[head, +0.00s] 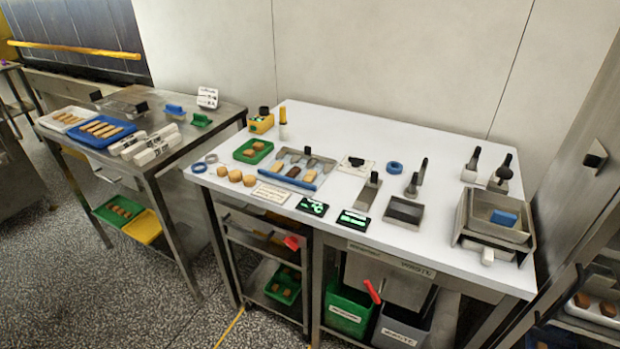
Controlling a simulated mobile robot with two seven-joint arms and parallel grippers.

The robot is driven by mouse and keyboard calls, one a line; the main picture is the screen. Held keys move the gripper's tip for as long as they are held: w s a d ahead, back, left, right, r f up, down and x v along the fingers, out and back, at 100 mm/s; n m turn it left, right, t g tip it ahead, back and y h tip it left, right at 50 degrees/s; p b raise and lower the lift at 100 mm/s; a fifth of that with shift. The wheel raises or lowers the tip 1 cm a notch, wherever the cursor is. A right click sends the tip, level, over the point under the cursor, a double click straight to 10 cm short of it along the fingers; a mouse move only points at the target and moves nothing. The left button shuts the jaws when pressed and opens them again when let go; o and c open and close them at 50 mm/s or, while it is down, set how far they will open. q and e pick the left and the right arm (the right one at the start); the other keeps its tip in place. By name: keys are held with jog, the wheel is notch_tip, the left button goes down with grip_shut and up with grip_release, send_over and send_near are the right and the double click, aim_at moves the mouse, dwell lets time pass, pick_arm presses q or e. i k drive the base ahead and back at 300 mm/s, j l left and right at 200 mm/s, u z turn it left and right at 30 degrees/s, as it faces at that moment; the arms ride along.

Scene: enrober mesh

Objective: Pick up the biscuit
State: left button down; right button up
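Several pieces look like biscuits, and I cannot tell which one is the task's. A short row of round golden biscuits (235,175) lies at the front left of the white table (345,219). A green tray (242,158) behind them holds a few brown pieces. Three finger-shaped pieces lie on a grey-blue rack (311,187), the middle one (293,172) darker. On the steel table at left, a white tray (50,124) and a blue tray (80,138) hold finger-shaped biscuits. Neither of my grippers is in view.
A tape ring (395,168), metal scrapers and a metal pan (404,211) stand mid-table. A steel box with a blue block (504,218) fills the right end. Green (349,311) and grey bins are below. A gap separates the two tables.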

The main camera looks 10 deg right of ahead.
aim_at(309, 177)
jog(key=i+j, duration=0.7)
jog(key=j+z, duration=0.1)
jog(key=z, duration=1.45)
